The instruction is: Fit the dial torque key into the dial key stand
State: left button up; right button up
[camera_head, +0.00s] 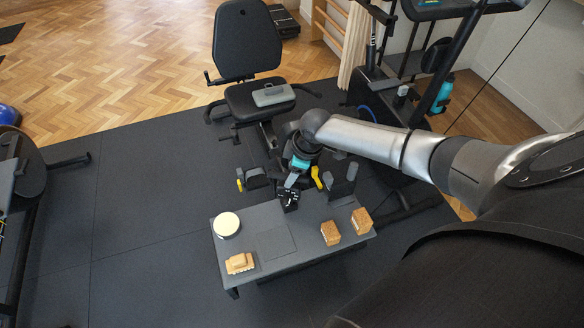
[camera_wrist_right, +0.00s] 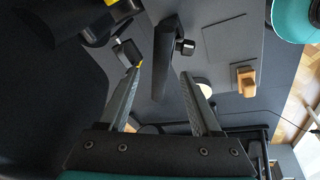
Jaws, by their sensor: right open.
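My right arm reaches in from the right in the head view, and its gripper (camera_head: 291,181) points down at the far edge of the low grey table (camera_head: 292,262). In the right wrist view the gripper (camera_wrist_right: 163,70) is open, one finger on each side of a dark upright bar (camera_wrist_right: 162,65) with a short black knob (camera_wrist_right: 186,47). No firm grip shows. In the head view a black piece with white marks (camera_head: 289,199) lies just under the fingertips. I cannot tell whether it is the dial torque key or its stand. No other key or stand is clearly seen. My left gripper is out of view.
The table also holds a cream-topped round tin (camera_head: 227,224), a tan block stack (camera_head: 240,263) and two tan blocks (camera_head: 330,233) (camera_head: 361,220). An exercise bike seat (camera_head: 259,98) stands behind. The table's middle is clear.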

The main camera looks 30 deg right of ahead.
jog(key=p+v, duration=0.4)
jog(key=v, duration=1.1)
jog(key=shift+s+d, duration=0.1)
